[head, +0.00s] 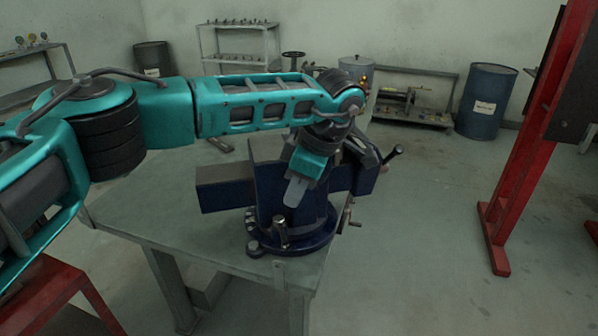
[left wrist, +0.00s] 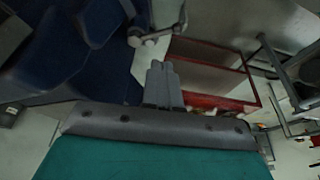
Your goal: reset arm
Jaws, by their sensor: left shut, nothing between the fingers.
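My left arm comes in from the left over the table, and its teal links reach across to a dark blue bench vise (head: 290,220). My left gripper (head: 296,192) points down in front of the vise, and whether it touches the vise I cannot tell. In the left wrist view the two grey fingers (left wrist: 162,84) are together with nothing between them. The vise fills the upper left of that view (left wrist: 60,55), with its metal handle (left wrist: 150,38) just beyond the fingertips. My right gripper is not in view.
The vise stands on a grey metal table (head: 150,215). A red stand (head: 500,205) is at the right, with a blue barrel (head: 486,100) behind. A shelf (head: 240,45) and a low cart (head: 412,110) stand at the back. Floor between vise and red stand is clear.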

